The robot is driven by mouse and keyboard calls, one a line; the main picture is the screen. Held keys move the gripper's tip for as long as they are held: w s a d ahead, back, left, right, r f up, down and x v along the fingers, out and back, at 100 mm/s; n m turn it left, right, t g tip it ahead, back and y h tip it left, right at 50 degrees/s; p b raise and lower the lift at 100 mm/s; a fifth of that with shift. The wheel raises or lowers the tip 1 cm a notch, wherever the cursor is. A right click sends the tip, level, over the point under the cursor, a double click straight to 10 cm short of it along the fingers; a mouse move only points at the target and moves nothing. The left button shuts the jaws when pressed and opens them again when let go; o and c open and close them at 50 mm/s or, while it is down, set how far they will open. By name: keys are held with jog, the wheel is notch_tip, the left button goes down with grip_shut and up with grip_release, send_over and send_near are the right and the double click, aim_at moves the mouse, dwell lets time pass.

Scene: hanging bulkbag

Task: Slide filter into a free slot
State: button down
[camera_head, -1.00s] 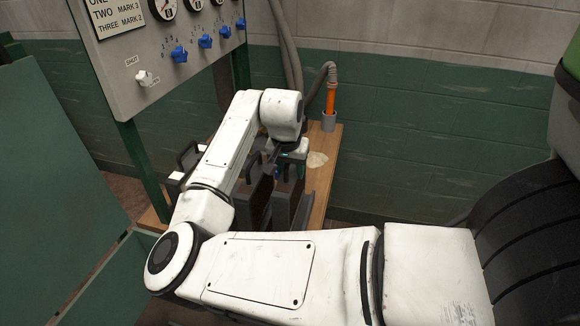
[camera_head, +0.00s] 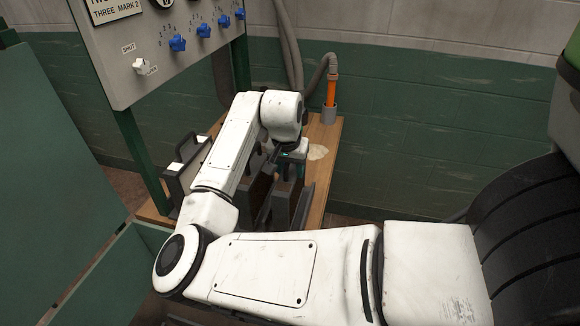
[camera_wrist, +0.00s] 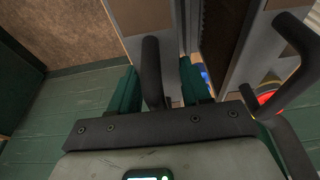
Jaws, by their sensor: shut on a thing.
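In the wrist view, my gripper (camera_wrist: 160,92) has its two green fingers either side of a black handle (camera_wrist: 151,70) and is shut on it. The handle belongs to a filter with a grey edge (camera_wrist: 169,40), seen closely from above. A second filter (camera_wrist: 250,50) with a black handle stands to its right, with a dark gap between them. In the head view, my gripper (camera_head: 288,152) is mostly hidden by my wrist. Dark filter panels (camera_head: 283,200) stand below it, and another handled filter (camera_head: 182,178) stands left of my forearm. The held filter's lower end is hidden.
The filters stand on a wooden bench (camera_head: 326,135) by the green wall. An orange tube (camera_head: 331,95) in a grey socket rises at its back. A control panel (camera_head: 165,50) with blue knobs hangs above left. A green panel (camera_head: 50,180) fills the left side.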

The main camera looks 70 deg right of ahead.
jog(key=shift+c, duration=2.2)
grip_release()
jog(key=shift+r, duration=0.1)
jog(key=b+v, duration=0.1)
jog(key=v, duration=0.9)
jog(key=shift+a+r, duration=0.15)
jog(key=shift+r, duration=0.15)
